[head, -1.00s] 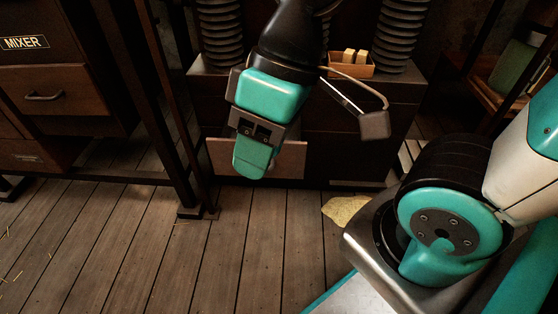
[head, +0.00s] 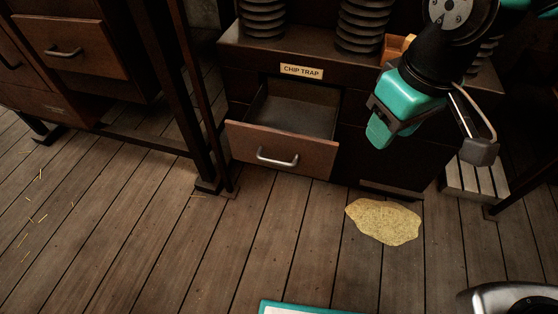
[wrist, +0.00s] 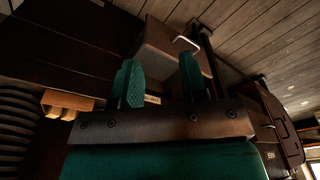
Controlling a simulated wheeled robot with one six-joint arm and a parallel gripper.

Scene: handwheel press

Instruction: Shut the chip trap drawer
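The chip trap drawer (head: 248,139) stands pulled out of the dark cabinet in the head view, under a "CHIP TRAP" label (head: 302,71). Its brown front has a metal handle (head: 277,160), and its visible inside looks empty. My gripper (head: 378,135) is to the right of the drawer, apart from it. In the wrist view my gripper (wrist: 160,78) is open, its two green fingers apart with nothing between them. The drawer (wrist: 160,48) and its handle (wrist: 186,43) show beyond the fingers, partly covered by them.
A yellowish patch (head: 385,221) lies on the plank floor right of the drawer. A dark upright post (head: 190,100) stands just left of the cabinet. Another cabinet with a drawer (head: 75,48) is at far left. The floor before the drawer is clear.

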